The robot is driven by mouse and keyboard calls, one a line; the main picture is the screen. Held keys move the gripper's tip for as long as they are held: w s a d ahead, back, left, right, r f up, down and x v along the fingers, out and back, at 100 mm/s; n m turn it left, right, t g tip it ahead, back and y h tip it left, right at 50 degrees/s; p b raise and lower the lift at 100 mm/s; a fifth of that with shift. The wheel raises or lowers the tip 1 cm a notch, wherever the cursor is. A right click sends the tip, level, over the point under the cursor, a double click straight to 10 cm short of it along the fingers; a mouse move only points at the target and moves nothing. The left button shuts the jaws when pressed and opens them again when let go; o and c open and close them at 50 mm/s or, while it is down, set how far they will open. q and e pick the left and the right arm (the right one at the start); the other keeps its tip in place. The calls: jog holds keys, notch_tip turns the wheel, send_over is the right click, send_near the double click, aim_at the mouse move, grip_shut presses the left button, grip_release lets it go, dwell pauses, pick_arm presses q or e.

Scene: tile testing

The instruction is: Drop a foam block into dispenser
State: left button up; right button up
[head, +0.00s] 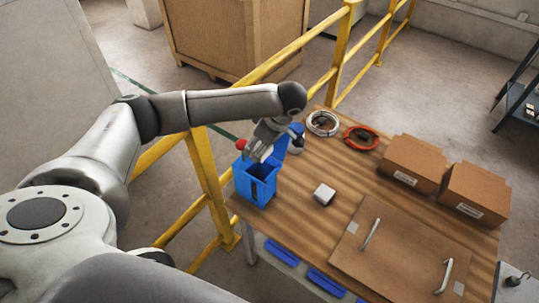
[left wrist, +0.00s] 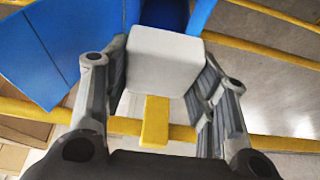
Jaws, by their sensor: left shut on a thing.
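My left gripper (head: 258,156) is just above and behind the open top of the blue dispenser (head: 256,190), at the left end of the wooden table. In the left wrist view, its fingers are shut on a whitish foam block (left wrist: 166,60). Blue surfaces (left wrist: 75,45) show beyond the block there. In the head view the held block is hard to make out among the fingers. A second pale block (head: 324,193) lies on the table to the right of the dispenser. My right gripper is not in view.
Two brown cartons (head: 412,163) stand at the table's right. A white cable coil (head: 322,123) and a red one (head: 361,138) lie at the back. A brown panel with handles (head: 400,250) covers the front right. A yellow railing (head: 203,170) runs behind and left of the table.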

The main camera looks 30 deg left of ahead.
aim_at(267, 151)
pick_arm(q)
notch_tip(267, 151, down, 6)
jog(key=b, duration=0.3)
dwell(0.5)
jog(key=o, duration=0.8)
jog(key=shift+d+r, duration=0.1)
jog(key=shift+r, duration=0.1)
jog(key=v, duration=1.1)
jog(key=shift+r, duration=0.3)
jog(key=shift+d, duration=0.1)
